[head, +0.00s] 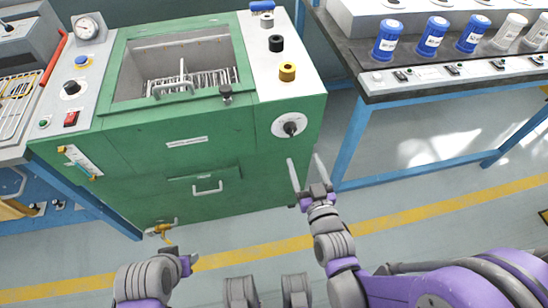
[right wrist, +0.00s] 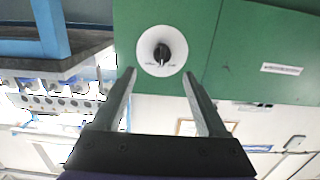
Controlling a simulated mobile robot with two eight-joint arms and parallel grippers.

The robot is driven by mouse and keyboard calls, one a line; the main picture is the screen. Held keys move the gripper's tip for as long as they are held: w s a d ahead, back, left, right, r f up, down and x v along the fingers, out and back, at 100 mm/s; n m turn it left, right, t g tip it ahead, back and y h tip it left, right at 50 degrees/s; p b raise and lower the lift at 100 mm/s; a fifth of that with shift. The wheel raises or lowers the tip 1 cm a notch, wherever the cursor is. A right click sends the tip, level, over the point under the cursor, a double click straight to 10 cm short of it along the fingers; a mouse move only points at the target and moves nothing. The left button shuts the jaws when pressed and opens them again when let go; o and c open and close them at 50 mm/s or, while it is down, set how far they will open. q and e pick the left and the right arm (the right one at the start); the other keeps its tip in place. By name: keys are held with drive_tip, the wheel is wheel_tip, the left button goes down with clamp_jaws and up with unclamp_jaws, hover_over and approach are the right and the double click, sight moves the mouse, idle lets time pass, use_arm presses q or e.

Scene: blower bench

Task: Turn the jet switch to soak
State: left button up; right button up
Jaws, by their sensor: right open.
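The switch (head: 290,127), a black knob on a round white dial, sits on the green machine's front at the upper right. I take it to be the jet switch. It also shows in the right wrist view (right wrist: 161,53); the dial's small lettering is too small to read. My right gripper (head: 304,160) is open and empty, pointing at the dial from just below it in the head view. In the right wrist view its fingertips lie either side and a little below the knob, apart from it. My left gripper (head: 183,262) is low at the bottom left, away from the dial; its jaw opening is unclear.
The green machine (head: 150,190) has a basin with a wire rack, another black knob (head: 71,88), a red switch (head: 71,118) and a drawer handle (head: 207,187). A blue-legged bench (head: 440,93) with bottles stands at the right. The floor in front is clear.

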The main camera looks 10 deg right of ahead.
sight(292, 135)
drive_tip(key=shift+t, duration=0.4)
drive_tip(key=w, duration=0.7)
drive_tip(key=w+a+b, duration=0.1)
drive_tip(key=w, duration=0.2)
drive_tip(key=shift+w+f, duration=0.3)
clamp_jaws()
